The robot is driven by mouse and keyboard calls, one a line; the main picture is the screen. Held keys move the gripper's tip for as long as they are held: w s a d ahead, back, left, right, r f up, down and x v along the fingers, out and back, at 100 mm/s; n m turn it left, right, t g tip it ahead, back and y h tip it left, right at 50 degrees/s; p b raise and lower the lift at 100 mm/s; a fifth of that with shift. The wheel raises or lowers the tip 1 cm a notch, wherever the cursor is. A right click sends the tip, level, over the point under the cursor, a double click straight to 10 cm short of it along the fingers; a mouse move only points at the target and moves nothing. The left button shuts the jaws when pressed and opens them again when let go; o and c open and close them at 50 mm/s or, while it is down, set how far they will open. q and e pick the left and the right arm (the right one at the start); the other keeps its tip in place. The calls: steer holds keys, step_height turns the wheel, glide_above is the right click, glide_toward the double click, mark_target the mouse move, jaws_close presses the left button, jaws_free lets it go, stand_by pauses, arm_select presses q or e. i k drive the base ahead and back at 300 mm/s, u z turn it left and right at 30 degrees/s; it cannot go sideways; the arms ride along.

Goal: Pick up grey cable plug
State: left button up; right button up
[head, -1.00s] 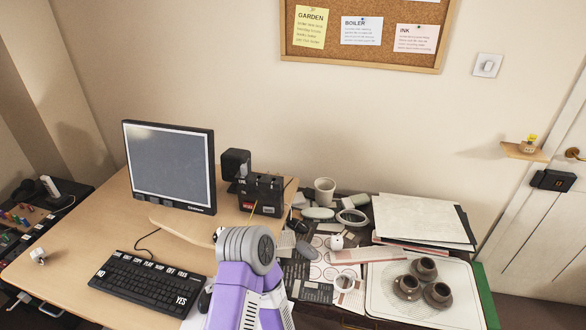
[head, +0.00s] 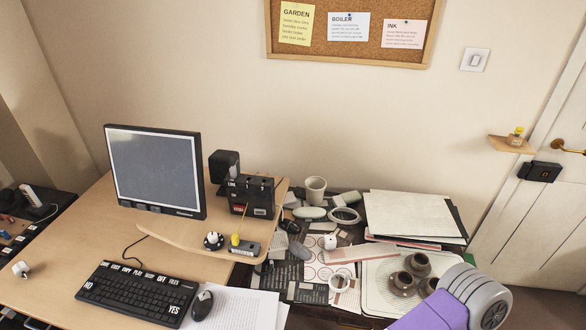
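A small pale grey plug-like piece (head: 21,269) lies on the left part of the wooden desk, left of the keyboard. It is small in the head view, and I cannot tell for sure that it is the grey cable plug. Neither of my grippers shows in the head view. Only a purple and grey link of one of my arms shows at the bottom right, in front of the tray.
The wooden desk (head: 60,240) holds a monitor (head: 155,172), a keyboard (head: 137,293) and a mouse (head: 202,306). A power strip (head: 35,201) lies at the far left. Papers, a white cup (head: 315,189) and a tray (head: 375,292) with brown cups crowd the right side.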

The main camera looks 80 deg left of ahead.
mark_target(233, 170)
steer(key=z, duration=0.1)
steer(key=k, duration=0.9)
steer(key=u, duration=1.75)
